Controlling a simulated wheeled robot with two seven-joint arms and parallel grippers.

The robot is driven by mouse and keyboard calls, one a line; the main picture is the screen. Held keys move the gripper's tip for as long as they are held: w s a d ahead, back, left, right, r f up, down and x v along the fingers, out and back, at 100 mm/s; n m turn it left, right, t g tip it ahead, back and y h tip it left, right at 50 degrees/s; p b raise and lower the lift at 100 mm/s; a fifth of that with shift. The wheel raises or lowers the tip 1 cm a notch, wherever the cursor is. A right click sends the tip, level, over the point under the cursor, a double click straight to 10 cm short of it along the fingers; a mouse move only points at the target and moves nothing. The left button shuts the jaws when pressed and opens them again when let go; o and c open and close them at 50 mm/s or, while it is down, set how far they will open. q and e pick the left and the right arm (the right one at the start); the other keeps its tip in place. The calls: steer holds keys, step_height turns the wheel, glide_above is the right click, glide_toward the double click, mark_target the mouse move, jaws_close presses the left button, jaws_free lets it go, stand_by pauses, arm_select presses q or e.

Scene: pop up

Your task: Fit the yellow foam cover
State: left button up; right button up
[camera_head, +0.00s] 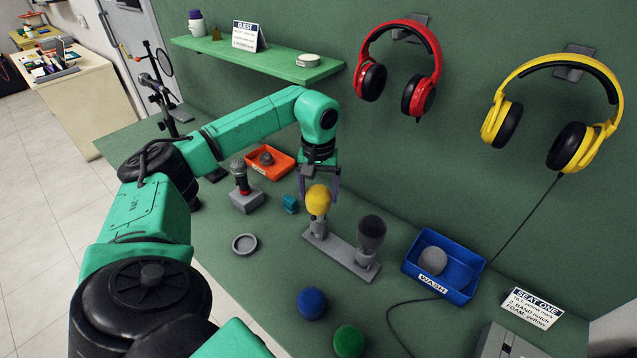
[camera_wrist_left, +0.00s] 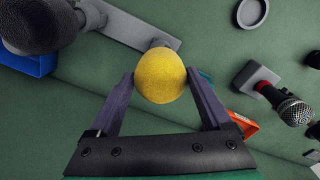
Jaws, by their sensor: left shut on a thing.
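The yellow foam cover (camera_head: 318,200) is between the fingers of my left gripper (camera_head: 319,190), which is shut on it. It sits over the top of the left microphone post on a grey two-place stand (camera_head: 341,252). In the left wrist view the yellow foam cover (camera_wrist_left: 160,76) is held between the two purple fingertips of my left gripper (camera_wrist_left: 160,78). Whether it is fully seated cannot be told. A dark foam-covered microphone (camera_head: 370,236) stands on the right place of the stand. My right gripper is not in view.
A blue WASH tray (camera_head: 478,292) holding a grey foam ball (camera_head: 432,260) is right of the stand. Blue (camera_head: 311,303) and green (camera_head: 349,341) foam balls lie in front. Headphones hang above.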

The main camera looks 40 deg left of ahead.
arm_select(q)
steer(key=o, duration=1.2)
steer(key=shift+c, duration=0.2)
step_height(320, 180, up, 7)
steer(key=shift+w+r+b, duration=0.1)
steer(key=shift+b, duration=0.4)
step_height(320, 180, up, 7)
steer(key=p, duration=0.2)
steer(key=shift+r, duration=0.2)
